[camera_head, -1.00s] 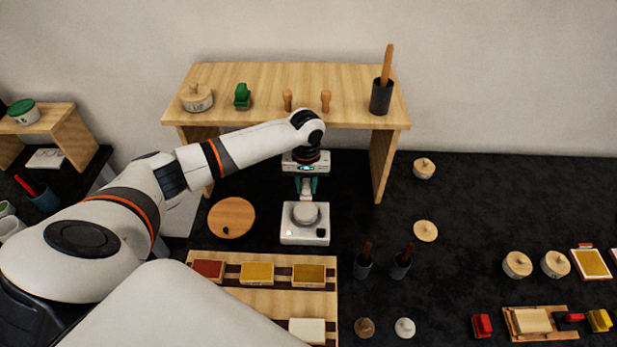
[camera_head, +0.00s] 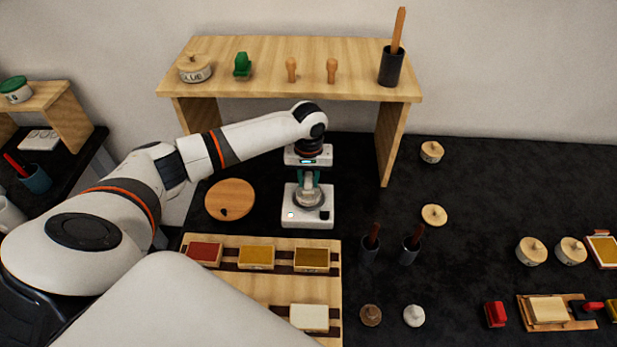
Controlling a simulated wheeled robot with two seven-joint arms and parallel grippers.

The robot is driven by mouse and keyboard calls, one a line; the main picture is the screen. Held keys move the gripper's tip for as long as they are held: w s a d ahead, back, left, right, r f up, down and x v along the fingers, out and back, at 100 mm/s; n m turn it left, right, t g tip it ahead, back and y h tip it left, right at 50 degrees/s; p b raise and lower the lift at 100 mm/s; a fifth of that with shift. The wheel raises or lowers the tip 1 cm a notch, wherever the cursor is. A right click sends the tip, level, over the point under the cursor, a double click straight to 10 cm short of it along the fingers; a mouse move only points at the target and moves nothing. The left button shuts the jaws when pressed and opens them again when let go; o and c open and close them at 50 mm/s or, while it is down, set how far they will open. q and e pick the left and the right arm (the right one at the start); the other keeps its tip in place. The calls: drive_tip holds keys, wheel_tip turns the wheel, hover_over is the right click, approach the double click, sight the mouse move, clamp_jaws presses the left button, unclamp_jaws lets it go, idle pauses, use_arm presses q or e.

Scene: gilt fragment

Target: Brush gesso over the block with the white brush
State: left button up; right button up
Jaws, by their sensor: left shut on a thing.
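My left gripper (camera_head: 309,180) points down over a white appliance (camera_head: 308,218) and is shut on a small grey metal pot (camera_head: 309,200) on its top. The fingers partly hide the pot. A cream block (camera_head: 309,318) lies on a slatted wooden rack (camera_head: 262,289) at the front. Another cream block (camera_head: 548,309) rests on a wooden holder at the right. A small white knobbed piece (camera_head: 414,316) stands beside a brown one (camera_head: 371,315); I cannot tell whether it is the white brush. My right gripper is not in view.
A wooden shelf (camera_head: 290,65) stands behind my left arm. Two dark cups with dark red handles, one of them here (camera_head: 410,250), stand right of the rack. A round wooden board (camera_head: 230,199) lies left of the appliance.

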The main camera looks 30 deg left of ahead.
sight(309, 177)
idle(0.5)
use_arm(q)
drive_tip(key=shift+f, duration=0.45)
idle(0.5)
idle(0.9)
drive_tip(key=shift+s+f+p, duration=0.1)
drive_tip(key=shift+p, duration=0.3)
idle(1.2)
wheel_tip(309, 177, up, 5)
drive_tip(key=p, duration=0.6)
drive_tip(key=shift+r, duration=1.05)
